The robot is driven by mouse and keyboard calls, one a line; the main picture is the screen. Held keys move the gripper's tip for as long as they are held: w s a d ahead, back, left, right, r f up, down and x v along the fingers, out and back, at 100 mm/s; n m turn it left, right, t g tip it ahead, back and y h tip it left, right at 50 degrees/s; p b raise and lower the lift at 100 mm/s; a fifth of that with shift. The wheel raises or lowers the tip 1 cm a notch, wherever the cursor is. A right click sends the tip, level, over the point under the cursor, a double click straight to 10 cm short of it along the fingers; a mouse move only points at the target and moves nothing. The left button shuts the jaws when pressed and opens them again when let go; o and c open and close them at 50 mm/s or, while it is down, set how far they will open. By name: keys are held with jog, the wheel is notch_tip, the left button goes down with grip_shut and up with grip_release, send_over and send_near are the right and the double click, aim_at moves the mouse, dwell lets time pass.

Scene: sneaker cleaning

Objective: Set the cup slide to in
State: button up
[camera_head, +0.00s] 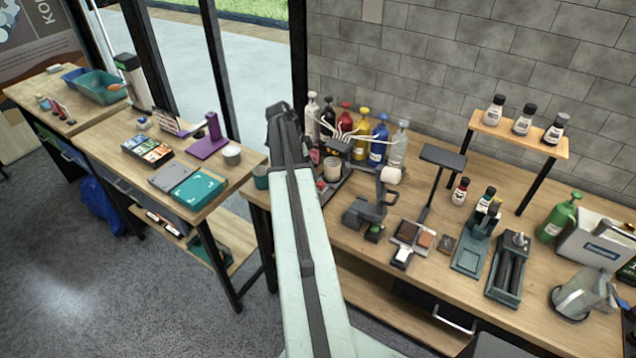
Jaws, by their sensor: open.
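My arm reaches up from the bottom centre, and its dark end with my gripper (279,112) is at the upper middle, seen from behind. The gap between the fingers is hard to make out. Just right of it is a dispensing station with several coloured pump bottles (362,122) and white tubes. A small pale cup (333,171) stands below the tubes on a dark base (340,186), which looks like the cup slide. My arm partly hides the left side of this base. I cannot tell how far the slide is in or out. My gripper appears apart from it.
The right workbench (400,285) holds a dark clamp-like device (365,212), small trays (414,237), green-grey fixtures (474,247), a green spray bottle (557,218) and a clear jug (580,295). A raised shelf (515,135) carries three bottles. A left table (110,140) holds boxes and a purple stand (209,138).

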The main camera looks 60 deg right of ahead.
aim_at(320, 183)
jog(key=b+x, duration=0.5)
jog(key=x, duration=0.1)
jog(key=shift+w+f, duration=0.1)
jog(key=shift+f, duration=0.2)
jog(key=shift+d+f+b, duration=0.15)
jog(key=shift+f+b, duration=0.25)
jog(key=shift+b, duration=0.2)
jog(key=shift+r, duration=0.1)
grip_shut()
dwell(0.3)
